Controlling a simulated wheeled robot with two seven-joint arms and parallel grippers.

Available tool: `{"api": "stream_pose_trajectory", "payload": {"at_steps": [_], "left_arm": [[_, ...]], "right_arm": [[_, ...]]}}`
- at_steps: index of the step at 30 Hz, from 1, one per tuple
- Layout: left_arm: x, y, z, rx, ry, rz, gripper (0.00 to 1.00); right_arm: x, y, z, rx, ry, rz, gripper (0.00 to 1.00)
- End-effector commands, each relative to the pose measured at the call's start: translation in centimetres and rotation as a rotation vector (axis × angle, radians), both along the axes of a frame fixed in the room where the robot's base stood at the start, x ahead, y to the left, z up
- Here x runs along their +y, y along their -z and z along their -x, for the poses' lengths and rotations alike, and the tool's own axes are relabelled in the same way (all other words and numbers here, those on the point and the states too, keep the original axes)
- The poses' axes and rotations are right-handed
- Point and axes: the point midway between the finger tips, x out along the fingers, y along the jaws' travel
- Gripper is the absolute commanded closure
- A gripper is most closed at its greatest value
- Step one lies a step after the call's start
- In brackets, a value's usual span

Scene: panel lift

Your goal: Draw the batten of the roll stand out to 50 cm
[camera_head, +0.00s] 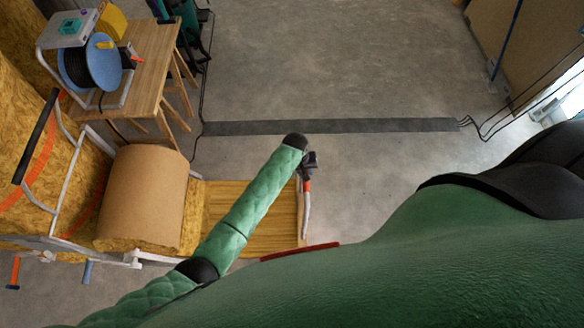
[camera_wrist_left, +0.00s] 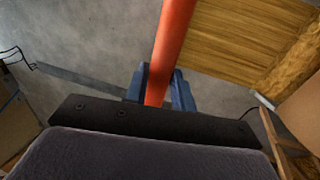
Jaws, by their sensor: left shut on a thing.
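The roll stand (camera_head: 82,178) has a pale tube frame and carries a large brown roll (camera_head: 145,195) at the left of the head view. A yellow-brown sheet (camera_head: 268,225) extends right from the roll. The batten (camera_head: 305,218), a pale bar with an orange grip (camera_head: 307,186), lies along the sheet's right end. My left gripper (camera_head: 307,172) is shut on this orange grip. In the left wrist view, my blue fingers (camera_wrist_left: 158,90) close around the orange bar (camera_wrist_left: 175,35), with the sheet (camera_wrist_left: 235,40) behind it. My arm hides part of the sheet. My right gripper is out of view.
A wooden table (camera_head: 150,65) with a blue cable reel (camera_head: 92,62) stands at the upper left. A dark floor strip (camera_head: 350,126) crosses the concrete, with cables at its ends. The floor right of the batten is clear up to my green body.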

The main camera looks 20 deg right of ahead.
Motion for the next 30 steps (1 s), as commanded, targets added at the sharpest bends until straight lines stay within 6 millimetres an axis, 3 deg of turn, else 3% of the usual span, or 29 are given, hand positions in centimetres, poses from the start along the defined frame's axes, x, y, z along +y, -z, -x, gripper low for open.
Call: {"api": "stream_pose_trajectory", "payload": {"at_steps": [5, 17, 18, 20, 30], "left_arm": [[-0.96, -0.10, 0.29, 0.000, 0.001, 0.003, 1.00], [-1.07, -0.07, 0.32, -0.001, 0.001, 0.003, 1.00], [-1.07, -0.07, 0.32, -0.001, 0.001, 0.003, 0.67], [-1.06, -0.05, 0.31, -0.001, 0.001, 0.003, 0.55], [-0.94, -0.15, 0.29, -0.001, 0.000, 0.001, 0.53]], "right_arm": [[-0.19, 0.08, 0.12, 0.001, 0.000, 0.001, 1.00], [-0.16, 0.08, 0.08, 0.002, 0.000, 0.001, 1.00], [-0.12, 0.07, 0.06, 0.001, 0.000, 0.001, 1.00], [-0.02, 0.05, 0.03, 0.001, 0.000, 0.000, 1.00], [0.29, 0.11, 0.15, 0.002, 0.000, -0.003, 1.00]]}}
